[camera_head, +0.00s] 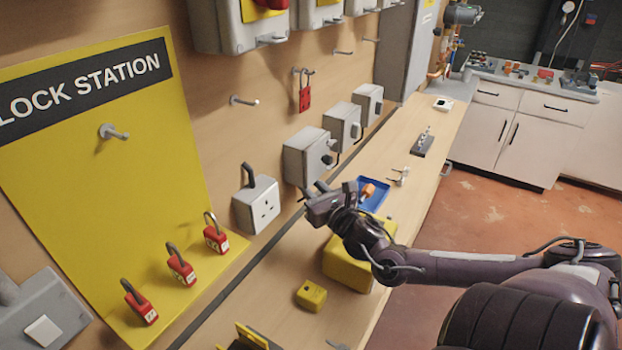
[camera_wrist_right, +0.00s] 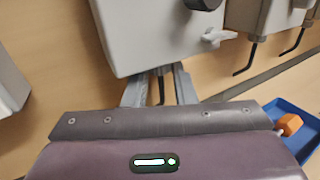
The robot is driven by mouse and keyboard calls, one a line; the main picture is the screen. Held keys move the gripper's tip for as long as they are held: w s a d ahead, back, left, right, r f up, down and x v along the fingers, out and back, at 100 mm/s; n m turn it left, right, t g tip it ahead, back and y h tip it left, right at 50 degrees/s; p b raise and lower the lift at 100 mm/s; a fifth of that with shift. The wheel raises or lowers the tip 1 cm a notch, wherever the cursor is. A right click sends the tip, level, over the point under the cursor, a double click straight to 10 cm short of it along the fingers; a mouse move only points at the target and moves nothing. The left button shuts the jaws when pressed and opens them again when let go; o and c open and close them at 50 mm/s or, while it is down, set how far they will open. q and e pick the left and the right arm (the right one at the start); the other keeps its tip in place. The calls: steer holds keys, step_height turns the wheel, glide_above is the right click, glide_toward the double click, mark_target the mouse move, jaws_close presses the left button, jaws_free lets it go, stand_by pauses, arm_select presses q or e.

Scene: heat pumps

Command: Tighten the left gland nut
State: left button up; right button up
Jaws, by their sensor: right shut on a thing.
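The nut itself is mostly hidden by the fingers and the box. My left gripper is not in view.
Neighbouring boxes (camera_head: 341,124) with cables follow along the wall. A blue tray (camera_head: 376,197) with an orange piece, a yellow case (camera_head: 347,272) and a small yellow device (camera_head: 311,296) sit on the bench.

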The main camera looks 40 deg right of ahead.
arm_select(q)
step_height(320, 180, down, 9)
steer(key=b, duration=1.1)
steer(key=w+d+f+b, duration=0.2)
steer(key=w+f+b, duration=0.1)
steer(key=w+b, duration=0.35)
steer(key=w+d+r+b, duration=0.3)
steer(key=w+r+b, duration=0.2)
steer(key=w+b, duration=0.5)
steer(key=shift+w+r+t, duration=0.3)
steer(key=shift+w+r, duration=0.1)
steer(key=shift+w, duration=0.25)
arm_select(e)
steer(key=d+n+g+y, duration=0.1)
steer(key=n+g+y, duration=0.1)
steer(key=n+y, duration=0.2)
steer(key=d+n+g+y, duration=0.1)
steer(key=n+g+y, duration=0.2)
steer(key=n+y, duration=0.2)
steer(key=w+d+n+g+y, duration=0.1)
steer(key=n+y, duration=0.3)
steer(key=y, duration=0.5)
steer(key=shift+w+r+g, duration=0.1)
steer(key=shift+r+g, duration=0.2)
steer(key=shift+g, duration=0.5)
